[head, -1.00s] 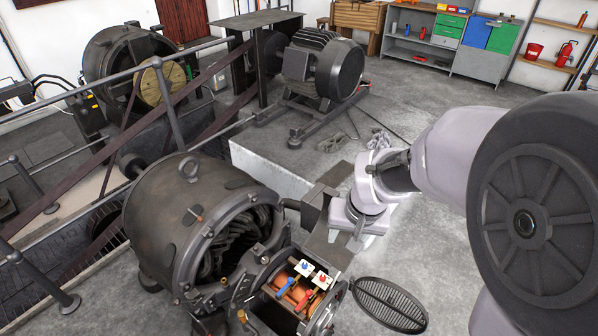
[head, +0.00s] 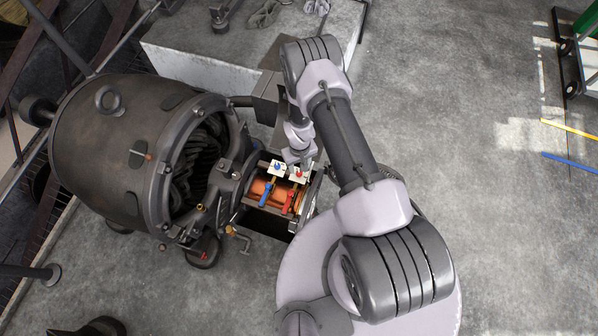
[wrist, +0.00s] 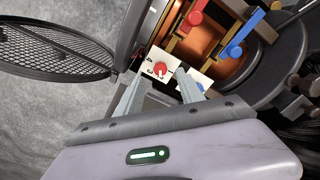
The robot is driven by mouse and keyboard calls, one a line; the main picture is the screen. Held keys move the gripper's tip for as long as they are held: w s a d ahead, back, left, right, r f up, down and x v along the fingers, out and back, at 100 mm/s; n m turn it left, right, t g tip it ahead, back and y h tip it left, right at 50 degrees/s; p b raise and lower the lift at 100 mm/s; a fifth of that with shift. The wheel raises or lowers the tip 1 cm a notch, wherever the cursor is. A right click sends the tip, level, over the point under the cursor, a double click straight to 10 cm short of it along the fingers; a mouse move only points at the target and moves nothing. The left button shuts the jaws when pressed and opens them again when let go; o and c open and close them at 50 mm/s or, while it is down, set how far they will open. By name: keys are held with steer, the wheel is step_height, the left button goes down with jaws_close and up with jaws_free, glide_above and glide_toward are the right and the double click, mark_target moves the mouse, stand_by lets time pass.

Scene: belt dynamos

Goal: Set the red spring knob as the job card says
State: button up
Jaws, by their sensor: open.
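The red spring knob (wrist: 160,68) sits on a white dial plate with dark marks in the wrist view; a pale pointer shows on it, but the marks are too small to read surely. The knob also shows in the head view (head: 298,174). My gripper (wrist: 159,76) is open, its two fingers reaching toward the red knob's plate, one to each side. I cannot tell whether they touch anything. No job card is recognisable.
A red lever (wrist: 192,22) and a blue lever (wrist: 235,50) lie over the copper drum (wrist: 208,40). An open mesh cover (wrist: 55,50) stands at left in the wrist view. The big dynamo housing (head: 130,140) is left; clear floor (head: 450,90) lies right.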

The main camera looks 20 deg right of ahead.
mark_target(299, 173)
step_height(299, 173, down, 6)
steer(key=shift+w+r+b, duration=0.1)
steer(key=shift+r+b, duration=0.15)
steer(key=shift+b, duration=0.45)
jaws_close()
